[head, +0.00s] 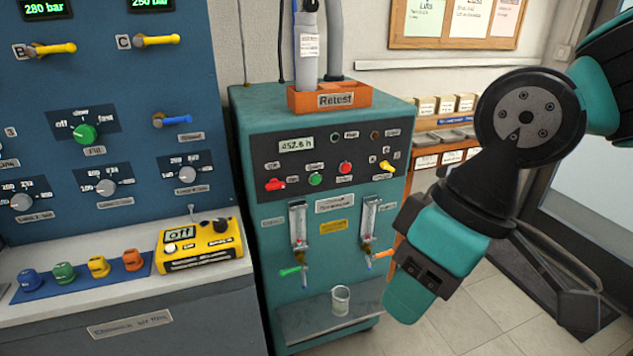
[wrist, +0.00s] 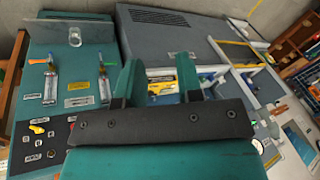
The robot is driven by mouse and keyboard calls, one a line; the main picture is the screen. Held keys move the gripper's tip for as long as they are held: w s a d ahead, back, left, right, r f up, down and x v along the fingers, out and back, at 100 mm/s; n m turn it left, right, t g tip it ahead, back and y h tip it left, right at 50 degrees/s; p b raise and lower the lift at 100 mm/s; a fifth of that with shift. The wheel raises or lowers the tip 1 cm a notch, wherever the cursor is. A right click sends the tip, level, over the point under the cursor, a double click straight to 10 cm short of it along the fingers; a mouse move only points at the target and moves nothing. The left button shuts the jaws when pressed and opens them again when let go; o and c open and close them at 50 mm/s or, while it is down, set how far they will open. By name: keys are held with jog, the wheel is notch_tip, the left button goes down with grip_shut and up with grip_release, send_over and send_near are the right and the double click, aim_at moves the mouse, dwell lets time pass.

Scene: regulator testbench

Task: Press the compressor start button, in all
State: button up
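The teal compressor cabinet (head: 260,118) stands in the middle of the head view, with a dark control panel (head: 300,150) on its upper front. A round green button (head: 316,179) sits on the panel between a red switch (head: 275,184) and a red button (head: 346,167). Their labels are too small to read, so I cannot confirm which is start. My gripper (head: 408,300) hangs right of the cabinet, lower than the panel, apart from the buttons. In the wrist view my gripper's two fingers (wrist: 157,75) are spread with nothing held. The panel (wrist: 30,146) shows only partly there; the green button is not visible.
A yellow knob (head: 386,166) is at the panel's right. Two flow tubes (head: 298,225) (head: 370,222) with valve handles project below it. An orange "Retest" tray (head: 345,101) holds a cylinder. A yellow tester (head: 205,248) is on the left bench.

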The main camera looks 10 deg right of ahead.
grip_shut()
dwell(1.5)
